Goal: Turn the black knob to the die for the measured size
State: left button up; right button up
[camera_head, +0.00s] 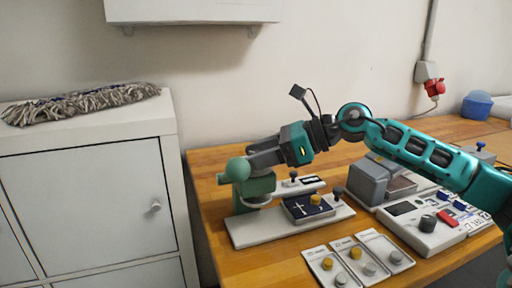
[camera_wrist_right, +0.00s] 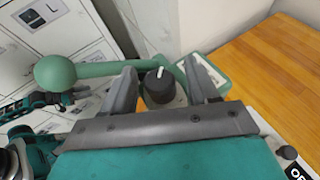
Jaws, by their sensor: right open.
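A dark knob with a white pointer mark (camera_wrist_right: 159,86) shows in the right wrist view, on top of a green press. The press (camera_head: 258,186) stands on a white base plate (camera_head: 262,227) in the head view, where my gripper hides this knob. A green ball handle (camera_head: 237,170) is at its left; it also shows in the wrist view (camera_wrist_right: 55,72). My right gripper (camera_head: 254,156) is at the top of the press. In the wrist view its open fingers (camera_wrist_right: 160,68) stand either side of the knob, with gaps visible. No left gripper shows.
A tray with a navy insert (camera_head: 297,213) holds a silver item and a yellow piece. A white device (camera_head: 405,232) with another black knob (camera_head: 428,223) is at right. A cabinet (camera_head: 90,195) stands left.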

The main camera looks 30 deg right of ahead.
jog(key=shift+a, duration=0.1)
jog(key=c, duration=0.9)
